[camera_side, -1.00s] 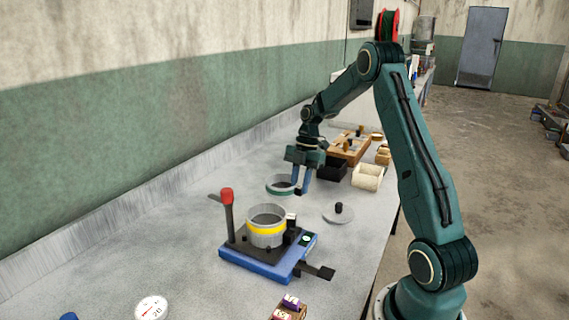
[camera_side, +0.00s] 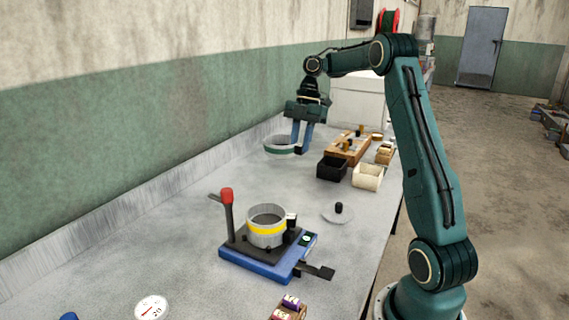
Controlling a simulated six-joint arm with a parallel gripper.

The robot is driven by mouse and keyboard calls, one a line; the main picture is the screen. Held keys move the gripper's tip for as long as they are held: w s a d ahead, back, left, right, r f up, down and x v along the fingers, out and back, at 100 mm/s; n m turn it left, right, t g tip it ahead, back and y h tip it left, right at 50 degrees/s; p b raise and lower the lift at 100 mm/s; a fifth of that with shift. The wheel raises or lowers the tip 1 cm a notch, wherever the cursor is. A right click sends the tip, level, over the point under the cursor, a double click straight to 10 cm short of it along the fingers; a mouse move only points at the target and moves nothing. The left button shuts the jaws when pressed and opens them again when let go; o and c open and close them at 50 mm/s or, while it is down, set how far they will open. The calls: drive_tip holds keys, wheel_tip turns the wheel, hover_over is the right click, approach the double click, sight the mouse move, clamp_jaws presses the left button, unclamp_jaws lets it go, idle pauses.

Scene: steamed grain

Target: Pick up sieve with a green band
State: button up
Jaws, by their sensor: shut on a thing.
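The sieve with a green band (camera_side: 273,148) is a shallow pale ring with an open top, left of the wooden rack. My gripper (camera_side: 298,148) points down and is shut on the right side of this sieve's wall. The sieve looks level and appears held above the bench; its exact height is hard to tell. A second sieve with a yellow band (camera_side: 267,229) stands on a blue-based device (camera_side: 258,262) nearer the camera.
A grey lid with a black knob (camera_side: 338,213) lies on the bench. The device has an upright red-topped lever (camera_side: 227,197). The wall runs along the left.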

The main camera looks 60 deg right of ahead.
drive_tip(key=shift+r, duration=0.35)
idle(0.7)
drive_tip(key=shift+a, duration=0.5)
drive_tip(key=s+a+f+n, duration=0.1)
drive_tip(key=s+a+n, duration=0.1)
drive_tip(key=a, duration=0.5)
drive_tip(key=s+a+f+n+g, duration=0.1)
drive_tip(key=s+a+f+n, duration=0.1)
drive_tip(key=a, duration=0.5)
drive_tip(key=shift+s+a+f+n, duration=0.3)
drive_tip(key=shift+s+a+n, duration=0.15)
drive_tip(key=shift+s, duration=0.2)
drive_tip(key=shift+f, duration=0.15)
drive_tip(key=shift+f, duration=1.85)
drive_tip(key=shift+d+f, duration=0.1)
drive_tip(key=shift+f, duration=0.75)
